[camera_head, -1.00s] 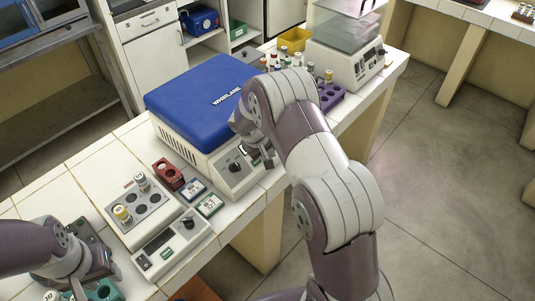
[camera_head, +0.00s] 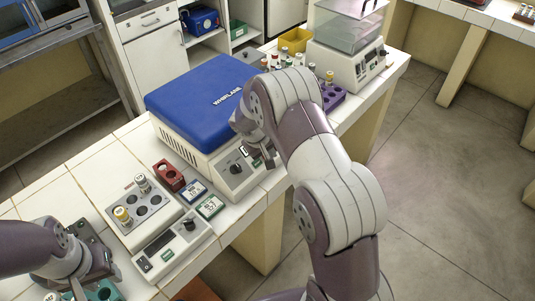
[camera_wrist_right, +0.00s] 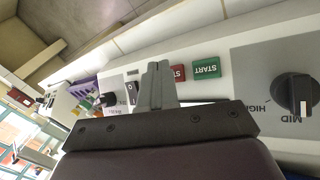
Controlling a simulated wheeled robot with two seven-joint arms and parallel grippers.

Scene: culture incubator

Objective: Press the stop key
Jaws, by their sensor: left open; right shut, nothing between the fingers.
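The blue-lidded machine (camera_head: 205,95) stands on the tiled bench, its pale front panel toward me. In the right wrist view, the red stop key (camera_wrist_right: 179,73) shows beside the green START key (camera_wrist_right: 206,68); my fingers hide part of the red key. My right gripper (camera_wrist_right: 155,82) is shut and empty, its tips at the panel close to the red key. I cannot tell if they touch it. In the head view my right gripper (camera_head: 266,160) is at the panel's right part. My left gripper (camera_head: 76,289) is open at the bottom left, by a teal rack (camera_head: 106,291).
A dial (camera_wrist_right: 295,92) is on the panel. A heating block (camera_head: 148,207) with vials, a red rack (camera_head: 168,174) and two small timers (camera_head: 210,207) stand to the left on the bench. A purple rack (camera_head: 331,97) and another device (camera_head: 348,60) stand to the right.

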